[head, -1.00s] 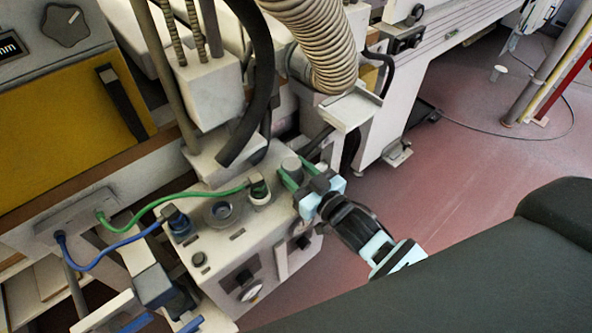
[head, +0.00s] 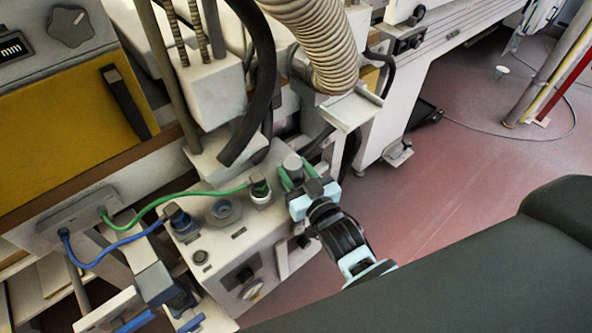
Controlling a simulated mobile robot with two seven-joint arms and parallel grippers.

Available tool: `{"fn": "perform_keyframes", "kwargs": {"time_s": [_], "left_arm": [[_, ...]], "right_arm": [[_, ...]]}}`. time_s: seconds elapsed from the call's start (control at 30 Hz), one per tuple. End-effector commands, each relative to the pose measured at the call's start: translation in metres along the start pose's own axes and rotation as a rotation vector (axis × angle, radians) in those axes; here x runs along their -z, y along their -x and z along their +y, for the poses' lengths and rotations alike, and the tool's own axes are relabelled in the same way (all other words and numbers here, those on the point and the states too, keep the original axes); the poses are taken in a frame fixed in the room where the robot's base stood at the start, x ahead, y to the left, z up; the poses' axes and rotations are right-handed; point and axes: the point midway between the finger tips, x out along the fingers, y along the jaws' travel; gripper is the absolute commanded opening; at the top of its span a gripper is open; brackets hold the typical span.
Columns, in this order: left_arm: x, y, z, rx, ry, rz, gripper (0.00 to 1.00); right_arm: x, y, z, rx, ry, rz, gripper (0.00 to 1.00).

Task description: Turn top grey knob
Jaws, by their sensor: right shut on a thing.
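The grey knob (head: 292,162) is a short round cylinder on the top right corner of the pale control box (head: 233,243). My right gripper (head: 291,178) is shut on it, with one green finger on each side. Its pale blue body and black wrist lie below and to the right of the knob, beside the box edge. The knob's lower part is hidden by the fingers.
A green cable (head: 150,210) and a blue cable (head: 105,257) plug into the box top, close to the knob on the left. A ribbed hose (head: 325,45) hangs behind. A dark dial (head: 72,27) sits at the upper left.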

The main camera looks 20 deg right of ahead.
Motion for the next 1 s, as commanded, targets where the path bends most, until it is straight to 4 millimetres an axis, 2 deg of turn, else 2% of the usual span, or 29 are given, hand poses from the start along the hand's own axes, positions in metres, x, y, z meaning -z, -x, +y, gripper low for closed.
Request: {"fn": "perform_keyframes", "kwargs": {"time_s": [0.17, 0.2, 0.33, 0.67, 0.77, 1.0], "left_arm": [[0.003, -0.002, -0.001, 0.001, -0.001, 0.005, 0.47], [0.003, -0.002, -0.001, 0.001, -0.001, 0.006, 0.47], [0.003, -0.002, -0.001, 0.001, -0.001, 0.006, 0.47], [0.001, -0.001, -0.001, 0.001, -0.001, 0.003, 0.47], [-0.001, -0.001, 0.000, 0.000, 0.000, -0.002, 0.47], [-0.009, 0.001, 0.001, -0.001, 0.002, -0.016, 0.47]], "right_arm": [[0.000, 0.000, 0.000, 0.001, 0.001, -0.001, 0.20], [0.000, 0.000, 0.000, 0.001, 0.001, -0.001, 0.48], [0.000, 0.000, 0.000, 0.001, 0.001, -0.001, 0.64], [-0.001, 0.003, 0.000, 0.001, 0.000, -0.002, 0.64], [-0.001, 0.012, 0.000, 0.001, 0.000, -0.002, 0.64], [-0.002, 0.049, 0.000, 0.001, -0.001, -0.004, 0.64]]}}
